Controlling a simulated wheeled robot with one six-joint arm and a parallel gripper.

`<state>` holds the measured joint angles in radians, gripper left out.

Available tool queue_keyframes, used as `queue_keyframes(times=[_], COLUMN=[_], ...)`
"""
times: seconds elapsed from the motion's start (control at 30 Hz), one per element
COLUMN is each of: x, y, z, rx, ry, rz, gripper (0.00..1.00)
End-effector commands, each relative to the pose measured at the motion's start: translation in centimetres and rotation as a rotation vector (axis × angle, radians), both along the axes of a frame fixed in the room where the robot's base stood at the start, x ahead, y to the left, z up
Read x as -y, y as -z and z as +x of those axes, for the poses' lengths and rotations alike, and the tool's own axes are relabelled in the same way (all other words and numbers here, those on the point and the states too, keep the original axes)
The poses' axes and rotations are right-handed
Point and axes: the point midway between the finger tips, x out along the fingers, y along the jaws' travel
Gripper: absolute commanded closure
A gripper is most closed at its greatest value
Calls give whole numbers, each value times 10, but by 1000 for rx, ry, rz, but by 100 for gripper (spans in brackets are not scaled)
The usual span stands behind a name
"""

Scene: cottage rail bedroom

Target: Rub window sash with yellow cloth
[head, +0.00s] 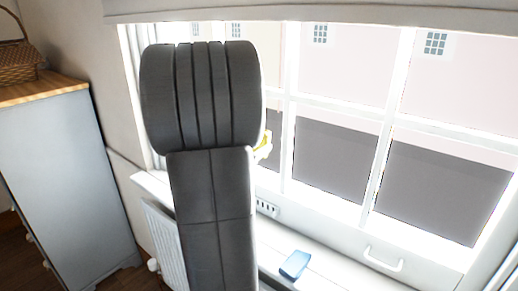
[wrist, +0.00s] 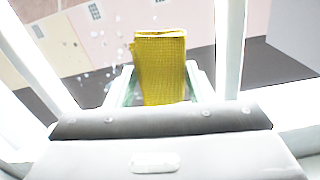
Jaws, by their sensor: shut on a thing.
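The window sash (head: 330,212) has white rails and bars around several panes and fills the right of the head view. Its white bars also show in the wrist view (wrist: 230,50). My gripper (wrist: 160,88) is shut on the yellow cloth (wrist: 160,62), which stands up as a folded pad between the pale fingers, in front of the glass. A small part of the cloth shows beside my arm in the head view (head: 265,146). My arm hides most of the gripper there. I cannot tell whether the cloth touches the sash. Pale spots show left of it in the wrist view.
A blue object (head: 295,265) lies on the white sill, right of my arm. A white handle (head: 383,258) sticks out from the lower frame. A radiator (head: 163,243) is below the sill. A grey cabinet (head: 60,170) with a wicker basket (head: 18,62) stands at left.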

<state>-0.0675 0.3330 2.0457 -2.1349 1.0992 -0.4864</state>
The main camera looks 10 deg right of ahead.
Motion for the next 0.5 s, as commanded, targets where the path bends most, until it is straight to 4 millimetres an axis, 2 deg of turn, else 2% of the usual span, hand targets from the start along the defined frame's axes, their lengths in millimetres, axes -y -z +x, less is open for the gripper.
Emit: queue_keyframes(times=[0.03, 0.5], x=[-4, -21], y=[6, 7], z=[4, 22], rx=[0, -1], ry=[-2, -1], rz=[0, 1], gripper=[70, 70])
